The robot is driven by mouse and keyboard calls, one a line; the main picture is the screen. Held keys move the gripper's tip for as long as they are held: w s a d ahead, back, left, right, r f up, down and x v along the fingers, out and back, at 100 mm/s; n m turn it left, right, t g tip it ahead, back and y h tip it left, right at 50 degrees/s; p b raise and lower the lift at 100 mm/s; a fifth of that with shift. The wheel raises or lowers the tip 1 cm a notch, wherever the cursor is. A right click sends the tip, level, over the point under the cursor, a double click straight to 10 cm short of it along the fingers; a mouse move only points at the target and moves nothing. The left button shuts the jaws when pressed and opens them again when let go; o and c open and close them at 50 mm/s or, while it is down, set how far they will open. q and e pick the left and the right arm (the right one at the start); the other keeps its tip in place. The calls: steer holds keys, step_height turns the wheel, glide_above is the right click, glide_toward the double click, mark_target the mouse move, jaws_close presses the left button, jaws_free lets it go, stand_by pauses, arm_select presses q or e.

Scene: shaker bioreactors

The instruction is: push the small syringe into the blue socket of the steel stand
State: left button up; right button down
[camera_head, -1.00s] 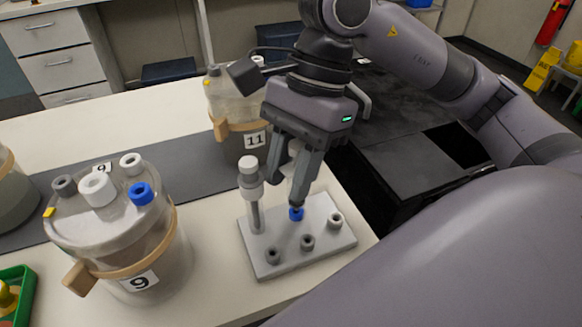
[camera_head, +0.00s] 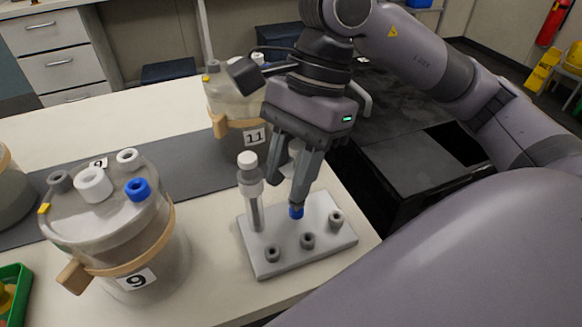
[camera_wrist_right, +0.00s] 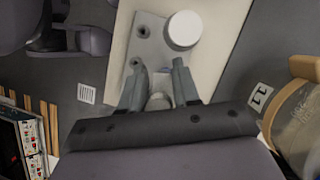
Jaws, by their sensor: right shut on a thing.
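The steel stand (camera_head: 285,256) lies flat on the bench, with several grey sockets and one blue socket (camera_head: 296,212). My right gripper (camera_head: 288,192) points down over the stand and is shut on the small syringe (camera_head: 295,146), whose pale upper part shows between the fingers. The syringe also shows between the fingers in the right wrist view (camera_wrist_right: 160,101). The fingertips are right at the blue socket; they hide the syringe's lower end, so I cannot tell how deep it sits. My left gripper is not in view.
Jar 9 (camera_head: 110,232), with several capped ports, stands left of the stand. Jar 11 (camera_head: 236,105) stands behind it, near my right gripper. A green tray (camera_head: 14,290) is at the lower left. The bench's right edge runs close beside the stand.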

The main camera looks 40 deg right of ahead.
mark_target(300, 143)
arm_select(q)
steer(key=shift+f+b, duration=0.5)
arm_select(e)
steer(key=shift+f, duration=0.35)
steer(key=c, duration=0.7)
jaws_free()
steer(key=shift+c, duration=0.2)
steer(key=shift+v, duration=0.8)
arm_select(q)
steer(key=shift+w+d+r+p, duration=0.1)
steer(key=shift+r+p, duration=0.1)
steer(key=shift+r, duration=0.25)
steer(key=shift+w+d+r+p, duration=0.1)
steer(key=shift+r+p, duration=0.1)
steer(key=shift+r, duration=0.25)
arm_select(e)
steer(key=shift+v, duration=2.8)
steer(key=shift+r, duration=0.1)
